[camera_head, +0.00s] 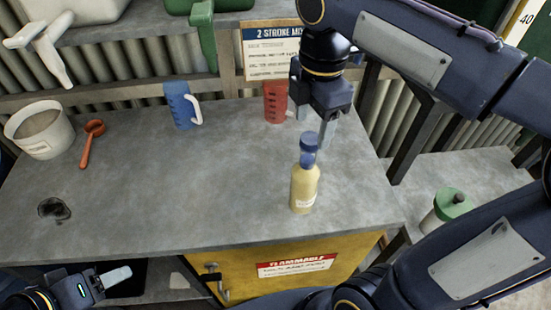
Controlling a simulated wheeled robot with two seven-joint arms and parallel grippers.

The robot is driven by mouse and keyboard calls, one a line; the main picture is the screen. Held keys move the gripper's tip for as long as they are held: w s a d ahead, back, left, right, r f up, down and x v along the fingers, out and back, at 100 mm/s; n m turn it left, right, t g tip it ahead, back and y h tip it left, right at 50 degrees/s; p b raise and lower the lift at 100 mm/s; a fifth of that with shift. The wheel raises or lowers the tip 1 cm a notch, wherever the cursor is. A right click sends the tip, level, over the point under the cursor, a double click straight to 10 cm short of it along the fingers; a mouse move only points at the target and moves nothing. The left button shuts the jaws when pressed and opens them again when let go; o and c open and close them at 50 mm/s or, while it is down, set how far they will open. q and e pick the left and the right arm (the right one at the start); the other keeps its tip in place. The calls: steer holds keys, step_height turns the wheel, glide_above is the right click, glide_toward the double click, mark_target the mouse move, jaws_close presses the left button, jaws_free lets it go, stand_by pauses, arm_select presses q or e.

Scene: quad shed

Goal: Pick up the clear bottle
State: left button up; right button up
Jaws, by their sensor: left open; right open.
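The clear bottle (304,187) stands upright near the right front of the grey workbench (200,210). It holds pale yellow contents and has a blue top and a small white label. My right gripper (318,128) points down just above and behind the bottle's top in the picture. It is open with nothing between its fingers, and I cannot tell whether it touches the bottle. My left gripper (112,281) is open and empty, low at the left, in front of the bench edge.
A red jug (275,102) stands behind my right gripper. A yellow flammables cabinet (345,262) is under the bench. The bench middle is clear except for a dark stain at left.

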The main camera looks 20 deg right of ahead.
mark_target(311, 138)
steer(key=shift+w+a+r+n, duration=0.1)
steer(key=shift+w+a+n, duration=0.1)
steer(key=shift+w+n, duration=0.15)
steer(key=shift+f, duration=0.3)
steer(key=f, duration=0.7)
steer(key=shift+s+d, duration=0.1)
steer(key=shift+d, duration=0.25)
steer(key=shift+c, duration=0.4)
jaws_close()
steer(key=shift+r, duration=0.1)
